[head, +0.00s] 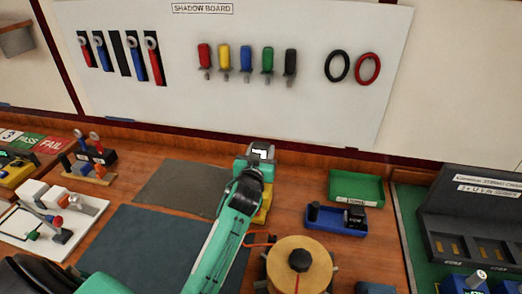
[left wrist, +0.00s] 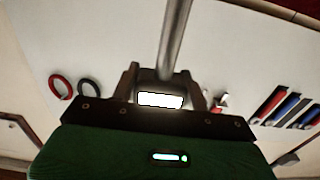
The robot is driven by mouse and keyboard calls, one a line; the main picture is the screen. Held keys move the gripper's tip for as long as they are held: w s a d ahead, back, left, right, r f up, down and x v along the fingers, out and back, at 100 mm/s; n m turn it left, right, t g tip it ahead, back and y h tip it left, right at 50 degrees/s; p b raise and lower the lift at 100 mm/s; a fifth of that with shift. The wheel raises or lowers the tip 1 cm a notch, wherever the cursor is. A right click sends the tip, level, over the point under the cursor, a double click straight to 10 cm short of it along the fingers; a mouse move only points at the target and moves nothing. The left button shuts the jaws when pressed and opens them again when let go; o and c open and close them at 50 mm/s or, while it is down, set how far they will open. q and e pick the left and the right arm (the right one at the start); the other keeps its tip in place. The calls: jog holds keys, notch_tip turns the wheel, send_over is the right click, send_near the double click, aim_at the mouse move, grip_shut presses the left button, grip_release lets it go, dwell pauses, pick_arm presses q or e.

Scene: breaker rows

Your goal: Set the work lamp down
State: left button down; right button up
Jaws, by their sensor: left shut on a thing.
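My left gripper (head: 258,160) reaches in from the bottom of the head view toward the back of the bench. It is shut on the work lamp, whose bright white face (head: 260,153) shows at the gripper's end. In the left wrist view the lit lamp face (left wrist: 160,99) sits between the dark fingers, with a grey metal rod (left wrist: 175,40) rising beyond it. A yellow part (head: 263,208) shows beside the gripper; I cannot tell whether it belongs to the lamp. The arm hides much of the lamp and what is under it. My right gripper is not in view.
A cable reel (head: 299,268) stands at the front middle. A blue tray (head: 336,220) and a green tray (head: 356,188) lie to the right. A dark grey mat (head: 150,245) and a smaller grey mat (head: 180,188) lie bare on the left. The shadow board (head: 290,110) stands behind.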

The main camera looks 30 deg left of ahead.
pick_arm(q)
jog(key=c, duration=0.7)
grip_release()
jog(key=shift+s, duration=0.2)
jog(key=b+v, duration=0.3)
jog(key=v, duration=0.8)
jog(key=shift+s+d, duration=0.15)
jog(key=shift+s, duration=0.1)
